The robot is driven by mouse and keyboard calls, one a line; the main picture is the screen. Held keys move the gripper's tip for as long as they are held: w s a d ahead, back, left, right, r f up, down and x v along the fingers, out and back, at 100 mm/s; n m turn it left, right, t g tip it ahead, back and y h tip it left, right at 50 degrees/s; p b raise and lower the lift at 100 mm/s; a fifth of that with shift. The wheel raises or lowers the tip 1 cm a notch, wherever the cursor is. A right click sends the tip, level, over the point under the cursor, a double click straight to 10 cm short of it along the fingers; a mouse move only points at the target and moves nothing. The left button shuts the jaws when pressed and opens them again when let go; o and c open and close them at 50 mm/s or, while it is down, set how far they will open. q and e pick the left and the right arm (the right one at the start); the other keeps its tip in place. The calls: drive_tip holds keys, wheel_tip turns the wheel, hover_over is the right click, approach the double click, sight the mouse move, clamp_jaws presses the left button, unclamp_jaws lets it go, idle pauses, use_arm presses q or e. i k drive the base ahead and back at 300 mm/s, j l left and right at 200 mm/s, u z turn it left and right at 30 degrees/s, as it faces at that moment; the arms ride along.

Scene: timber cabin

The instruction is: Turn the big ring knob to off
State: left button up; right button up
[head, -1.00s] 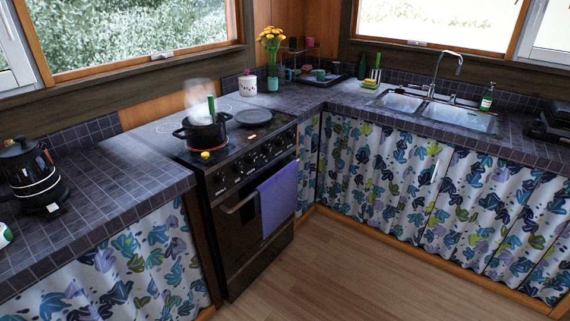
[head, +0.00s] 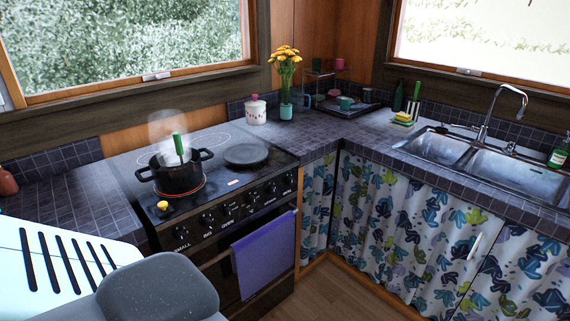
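The black stove (head: 215,190) stands in the left counter run, with a row of several black knobs on its front panel. The left-most knob (head: 181,232) has a label under it that looks like "SMALL". The knob to its right (head: 208,219) has a label that looks like "BIG"; its pointer is too small to read. A black pot (head: 178,176) steams on a ring whose rim glows red (head: 200,190). A green handle (head: 178,144) sticks up from the pot. Neither gripper is in view; a white and grey part of my arm fills the lower left.
A dark round plate (head: 246,155) covers another spot on the hob. A yellow object (head: 163,206) and a small red-and-white one (head: 233,182) lie near its front edge. A purple towel (head: 264,258) hangs from the oven handle. Wooden floor (head: 335,290) is open at the right.

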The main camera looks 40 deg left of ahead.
sight(207, 223)
drive_tip(key=i+l+u, duration=0.1)
drive_tip(key=i+u, duration=0.35)
drive_tip(key=i+l+u, duration=0.3)
drive_tip(key=i+u, duration=0.2)
drive_tip(key=i+l+u, duration=0.25)
drive_tip(key=u, duration=0.25)
drive_tip(key=i+l+u, duration=0.2)
drive_tip(key=u, duration=0.25)
drive_tip(key=i+l+u, duration=0.1)
drive_tip(key=l+u, duration=0.85)
drive_tip(key=i+j, duration=0.05)
